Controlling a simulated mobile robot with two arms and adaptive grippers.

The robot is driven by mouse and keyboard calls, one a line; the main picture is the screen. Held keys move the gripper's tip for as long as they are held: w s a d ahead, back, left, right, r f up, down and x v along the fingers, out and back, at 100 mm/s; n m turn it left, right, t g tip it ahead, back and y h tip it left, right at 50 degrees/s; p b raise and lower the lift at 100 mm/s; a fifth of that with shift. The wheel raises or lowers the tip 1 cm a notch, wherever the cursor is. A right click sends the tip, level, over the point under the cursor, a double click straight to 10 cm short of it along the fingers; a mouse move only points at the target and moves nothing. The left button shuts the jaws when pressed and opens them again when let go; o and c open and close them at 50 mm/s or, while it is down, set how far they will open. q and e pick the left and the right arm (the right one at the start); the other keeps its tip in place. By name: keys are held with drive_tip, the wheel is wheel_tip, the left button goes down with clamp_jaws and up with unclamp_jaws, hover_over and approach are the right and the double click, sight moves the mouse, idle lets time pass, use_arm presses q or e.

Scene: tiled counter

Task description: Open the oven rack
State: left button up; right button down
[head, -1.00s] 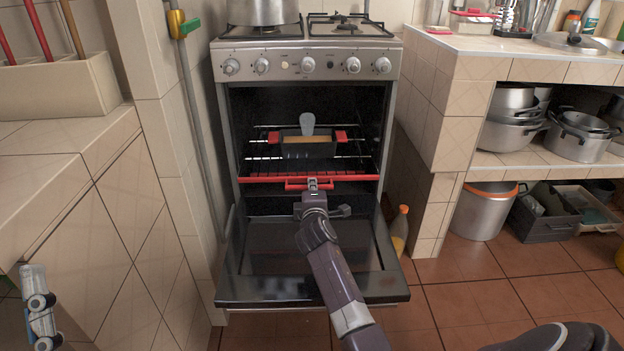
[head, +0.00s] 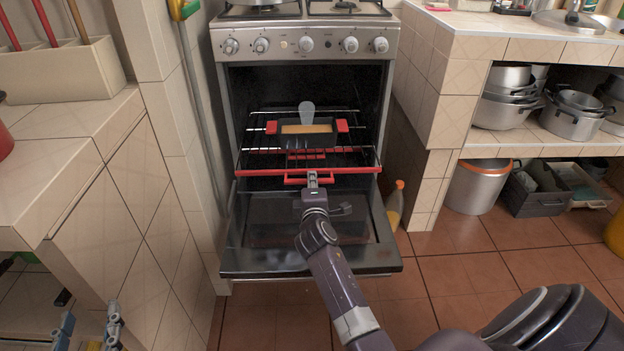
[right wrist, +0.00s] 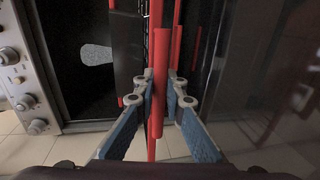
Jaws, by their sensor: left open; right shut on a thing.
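The oven (head: 232,130) stands with its dark door (head: 310,262) folded down. A wire rack with a red front bar (head: 350,170) is partly slid out over the door. My right gripper (head: 313,180) is at the middle of that bar. In the right wrist view, its blue fingers are shut around the red rack handle (right wrist: 160,75). A baking pan with red handles (head: 325,138) sits on the rack, holding something light brown, with a grey paddle-like piece upright behind it. My left gripper (head: 88,332) is open and empty at the lower left, partly cut off.
A tiled counter (head: 60,190) stands at left, and a tiled shelf with metal pots (head: 570,115) at right. A bottle (head: 396,205) stands on the floor right of the door. The floor in front is mostly clear.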

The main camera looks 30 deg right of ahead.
drive_tip(key=c, duration=2)
unclamp_jaws()
drive_tip(key=shift+o, duration=0.2)
drive_tip(key=v, duration=1.2)
drive_tip(key=shift+a, duration=0.15)
